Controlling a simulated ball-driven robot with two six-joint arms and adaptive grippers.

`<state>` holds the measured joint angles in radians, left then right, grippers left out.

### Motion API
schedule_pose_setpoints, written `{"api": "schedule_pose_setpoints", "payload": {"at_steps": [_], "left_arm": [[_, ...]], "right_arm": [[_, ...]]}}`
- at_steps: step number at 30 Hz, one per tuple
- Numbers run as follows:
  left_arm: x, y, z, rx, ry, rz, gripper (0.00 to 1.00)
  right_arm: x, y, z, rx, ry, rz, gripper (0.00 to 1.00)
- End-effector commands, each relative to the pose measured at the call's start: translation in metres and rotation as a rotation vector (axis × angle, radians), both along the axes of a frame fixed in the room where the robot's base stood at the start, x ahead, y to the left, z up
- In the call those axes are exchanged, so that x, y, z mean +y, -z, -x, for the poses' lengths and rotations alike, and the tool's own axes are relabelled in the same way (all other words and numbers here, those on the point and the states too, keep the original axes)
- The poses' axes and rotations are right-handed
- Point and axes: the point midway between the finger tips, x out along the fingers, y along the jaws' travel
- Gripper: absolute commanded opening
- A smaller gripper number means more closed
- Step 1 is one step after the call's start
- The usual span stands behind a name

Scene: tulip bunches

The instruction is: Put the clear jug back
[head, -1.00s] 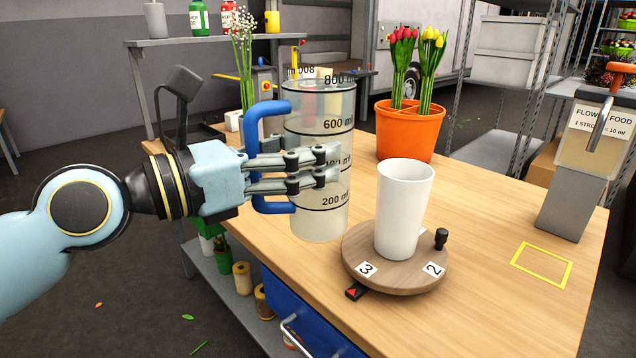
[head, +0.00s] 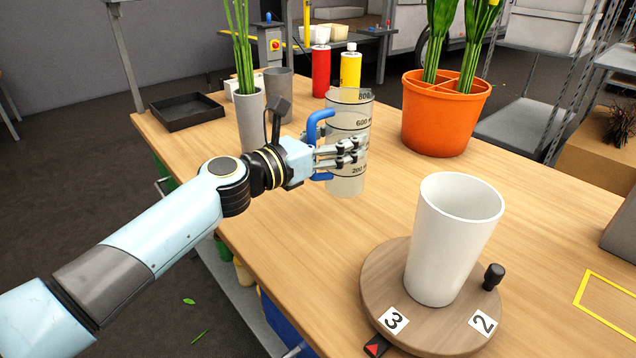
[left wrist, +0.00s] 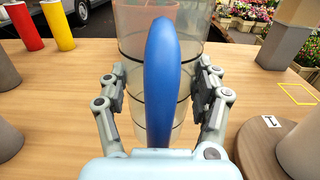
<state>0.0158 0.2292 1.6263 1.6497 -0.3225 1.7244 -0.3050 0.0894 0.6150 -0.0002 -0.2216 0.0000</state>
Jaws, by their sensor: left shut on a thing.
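The clear jug (head: 347,183) has black volume marks and a blue handle (head: 317,128). In the head view it is at the middle of the table, behind and left of the white cup. My left gripper (head: 352,153) is shut on the jug, its fingers on either side behind the handle. The left wrist view shows the blue handle (left wrist: 163,85) upright between the fingers, with the jug (left wrist: 128,30) behind it. The jug looks upright; I cannot tell for sure whether its base touches the table. My right gripper is not in view.
A white cup (head: 452,240) stands on a round wooden turntable (head: 377,285) at front right. An orange pot (head: 442,115) of tulips, a red bottle (head: 320,72), a yellow bottle (head: 350,70), grey vases (head: 279,88) and a black tray (head: 186,112) stand behind. The table's left front is clear.

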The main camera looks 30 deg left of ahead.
Motion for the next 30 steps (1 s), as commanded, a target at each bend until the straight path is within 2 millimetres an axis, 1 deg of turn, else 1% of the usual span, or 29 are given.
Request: {"api": "schedule_pose_setpoints", "payload": {"at_steps": [1,4,8,10,15,16,18,25,29,30], "left_arm": [[0.012,0.015,0.001,0.002,0.001,-0.005,0.13],[0.028,0.023,0.002,0.001,0.001,-0.003,0.13],[0.039,0.026,0.002,0.000,0.001,0.000,0.13],[0.041,0.031,0.002,0.000,0.000,0.001,0.13],[0.040,0.059,0.002,0.002,0.000,0.003,0.13],[0.040,0.062,0.002,0.002,0.000,0.003,0.13],[0.040,0.065,0.002,0.001,0.000,0.002,0.13],[0.040,0.063,0.002,-0.002,0.000,0.001,0.13],[0.040,0.067,0.002,-0.001,0.001,0.000,0.13],[0.040,0.067,0.002,-0.001,0.000,0.000,0.69]], "right_arm": [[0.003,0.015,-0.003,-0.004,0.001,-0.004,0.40],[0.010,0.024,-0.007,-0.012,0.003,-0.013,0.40],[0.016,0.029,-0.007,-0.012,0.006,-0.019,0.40],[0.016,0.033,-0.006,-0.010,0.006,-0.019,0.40],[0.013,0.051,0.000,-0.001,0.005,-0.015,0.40],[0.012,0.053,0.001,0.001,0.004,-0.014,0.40],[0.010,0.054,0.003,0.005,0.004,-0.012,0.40],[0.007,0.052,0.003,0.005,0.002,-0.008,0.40],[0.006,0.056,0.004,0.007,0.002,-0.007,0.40],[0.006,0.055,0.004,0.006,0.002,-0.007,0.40]]}}
